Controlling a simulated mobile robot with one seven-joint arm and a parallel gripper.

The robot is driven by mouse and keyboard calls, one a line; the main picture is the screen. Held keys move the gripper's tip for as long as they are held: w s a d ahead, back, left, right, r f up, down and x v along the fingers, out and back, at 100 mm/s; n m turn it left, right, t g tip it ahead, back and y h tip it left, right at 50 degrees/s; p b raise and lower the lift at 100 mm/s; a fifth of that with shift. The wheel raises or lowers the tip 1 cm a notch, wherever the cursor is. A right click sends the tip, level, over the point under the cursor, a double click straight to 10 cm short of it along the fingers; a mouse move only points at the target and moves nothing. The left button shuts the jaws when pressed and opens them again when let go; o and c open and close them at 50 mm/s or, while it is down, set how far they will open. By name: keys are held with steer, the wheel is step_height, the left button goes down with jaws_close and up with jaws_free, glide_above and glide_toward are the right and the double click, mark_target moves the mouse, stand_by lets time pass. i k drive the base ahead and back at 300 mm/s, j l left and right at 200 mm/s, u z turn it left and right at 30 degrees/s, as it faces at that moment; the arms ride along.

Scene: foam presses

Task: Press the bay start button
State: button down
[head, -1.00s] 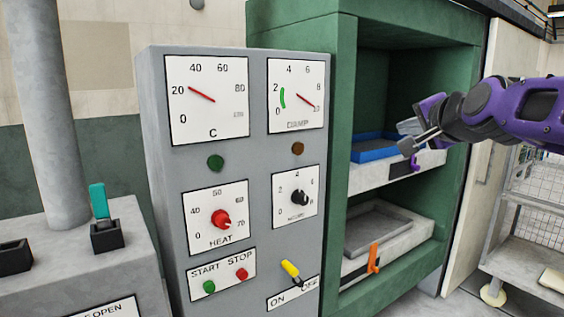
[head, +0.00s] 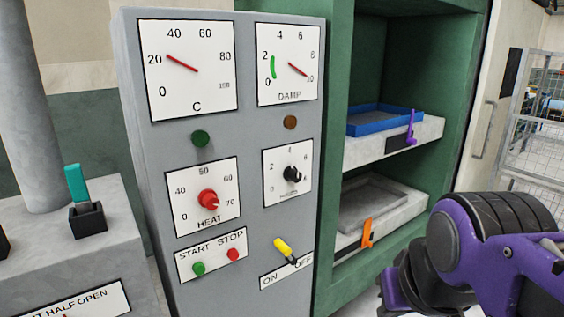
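The green start button (head: 198,268) sits under the word START on a white label (head: 213,253), low on the front of the grey control cabinet (head: 222,130). The red stop button (head: 233,254) is just to its right, under STOP. Nothing covers either button. My purple and black arm is at the lower right, well to the right of the buttons and apart from the cabinet. The gripper's fingers are not visible in this view.
A red HEAT knob (head: 208,199) and a black knob (head: 292,174) sit above the buttons. A yellow ON/OFF lever (head: 284,248) juts out to their right. A teal lever (head: 76,184) stands at left. The green press (head: 336,150) holds a blue tray (head: 384,119).

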mark_target(199, 269)
steer(key=u, duration=1.1)
